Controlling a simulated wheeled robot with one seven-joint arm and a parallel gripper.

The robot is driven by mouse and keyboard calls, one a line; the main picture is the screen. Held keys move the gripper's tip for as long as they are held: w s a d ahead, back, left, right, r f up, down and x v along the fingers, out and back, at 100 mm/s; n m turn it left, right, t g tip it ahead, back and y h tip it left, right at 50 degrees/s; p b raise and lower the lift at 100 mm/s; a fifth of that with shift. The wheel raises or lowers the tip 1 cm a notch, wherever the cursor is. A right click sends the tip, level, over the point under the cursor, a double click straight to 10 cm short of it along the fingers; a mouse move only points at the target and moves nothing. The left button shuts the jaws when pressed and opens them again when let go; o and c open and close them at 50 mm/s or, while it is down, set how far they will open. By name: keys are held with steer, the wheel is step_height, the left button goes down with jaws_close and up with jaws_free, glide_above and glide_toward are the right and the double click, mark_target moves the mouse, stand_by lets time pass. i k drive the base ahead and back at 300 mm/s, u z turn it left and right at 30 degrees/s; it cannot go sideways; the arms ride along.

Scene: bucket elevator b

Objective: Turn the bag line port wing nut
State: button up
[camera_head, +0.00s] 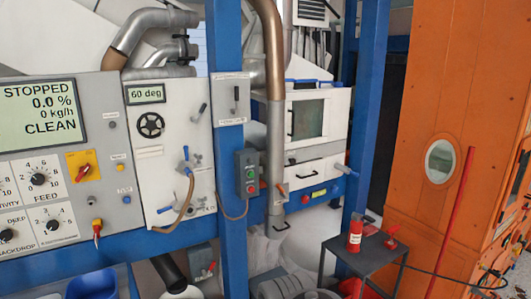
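I cannot pick out the bag line port wing nut with certainty; any such part is too small to tell here. A grey panel (165,120) with a "60 deg" display carries a black handwheel (151,125) and a small blue-handled fitting (186,155). A brown hose (187,195) hangs from near that fitting. A grey vertical pipe (275,165) runs down right of the blue post, with a small orange-red part (281,189) on its lower section. My gripper is not in view.
A control panel (98,150) reading "STOPPED" stands at left. A blue post (228,170) and blue beam cross in front of the machinery. A dark side table (360,252) with a red bottle (355,232) stands lower right. A large orange cabinet (440,110) fills the right.

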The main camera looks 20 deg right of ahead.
mark_target(201, 157)
steer(key=z, duration=0.55)
steer(key=i, duration=1.15)
steer(key=u, duration=2.05)
